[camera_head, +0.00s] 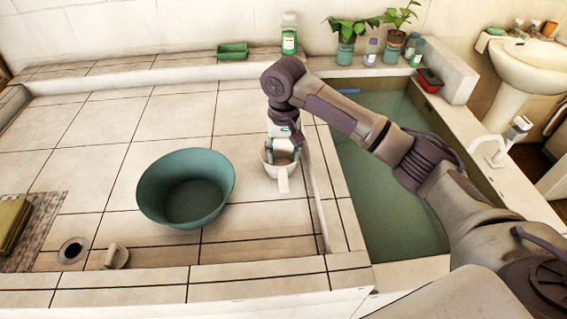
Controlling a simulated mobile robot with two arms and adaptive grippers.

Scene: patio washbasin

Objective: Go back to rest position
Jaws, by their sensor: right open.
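My right arm reaches in from the right, across the water basin. My right gripper (282,154) points down at a white dipper (283,176) with a handle toward me. Its fingers are open, at or just inside the dipper's rim; whether they touch it I cannot tell. The dipper stands on the tiled counter (120,120), just right of a green bowl (187,187). The gripper hides the far part of the dipper. My left gripper is not in view.
The water-filled basin (385,205) lies right of a low tiled edge. A white sink (530,62) is at the far right. The left counter is mostly clear.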

